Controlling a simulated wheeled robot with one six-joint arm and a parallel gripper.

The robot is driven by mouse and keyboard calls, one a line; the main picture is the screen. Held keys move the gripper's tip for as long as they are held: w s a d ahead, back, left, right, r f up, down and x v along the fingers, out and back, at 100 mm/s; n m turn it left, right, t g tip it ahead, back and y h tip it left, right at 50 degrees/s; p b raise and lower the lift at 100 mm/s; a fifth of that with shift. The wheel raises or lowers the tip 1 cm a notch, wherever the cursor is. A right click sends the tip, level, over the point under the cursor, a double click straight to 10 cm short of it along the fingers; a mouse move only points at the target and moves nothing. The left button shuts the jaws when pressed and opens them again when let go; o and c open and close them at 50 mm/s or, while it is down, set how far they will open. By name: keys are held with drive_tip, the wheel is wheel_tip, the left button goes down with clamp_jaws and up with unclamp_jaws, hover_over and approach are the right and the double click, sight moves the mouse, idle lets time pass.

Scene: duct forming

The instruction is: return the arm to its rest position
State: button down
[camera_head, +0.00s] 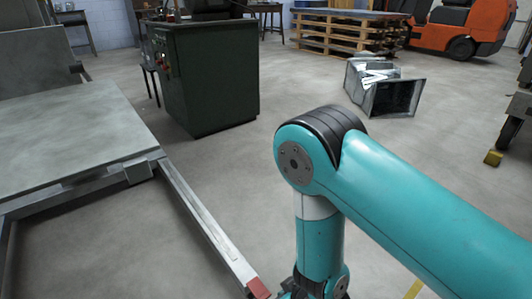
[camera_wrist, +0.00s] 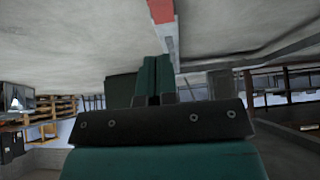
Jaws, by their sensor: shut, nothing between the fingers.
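My teal arm reaches in from the right in the head view, bends at a dark-capped elbow and drops toward the bottom edge. My gripper lies below that picture's edge. In the wrist view my gripper (camera_wrist: 154,62) shows its two narrow teal fingers side by side, shut with nothing between them. That view is upside down, with the floor at the top. The fingertips appear near a red-ended metal bar (camera_wrist: 162,14), but I cannot tell how far apart they are.
A metal frame (camera_head: 200,215) with a grey table plate (camera_head: 75,135) stands at left, its red-tipped bar reaching near my arm. A dark green cabinet (camera_head: 215,80) stands behind. A sheet-metal duct (camera_head: 390,97), pallets (camera_head: 350,33) and an orange forklift (camera_head: 470,25) are farther back. Floor between is clear.

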wheel_tip(320, 180, up, 24)
drive_tip(key=w+d+m+g+p, duration=0.1)
drive_tip(key=w+m+g+p, duration=0.1)
drive_tip(key=p, duration=0.1)
drive_tip(key=s+d+r+n+g+p, duration=0.15)
drive_tip(key=s+d+r, duration=0.25)
drive_tip(key=s+r, duration=0.5)
drive_tip(key=s+d+r+n+g+p, duration=0.15)
drive_tip(key=s+d+r, duration=0.35)
drive_tip(key=r, duration=0.7)
wheel_tip(320, 180, up, 37)
drive_tip(key=a+m+p, duration=0.1)
drive_tip(key=p, duration=3.6)
drive_tip(key=shift+s+g, duration=0.3)
drive_tip(key=shift+d, duration=0.1)
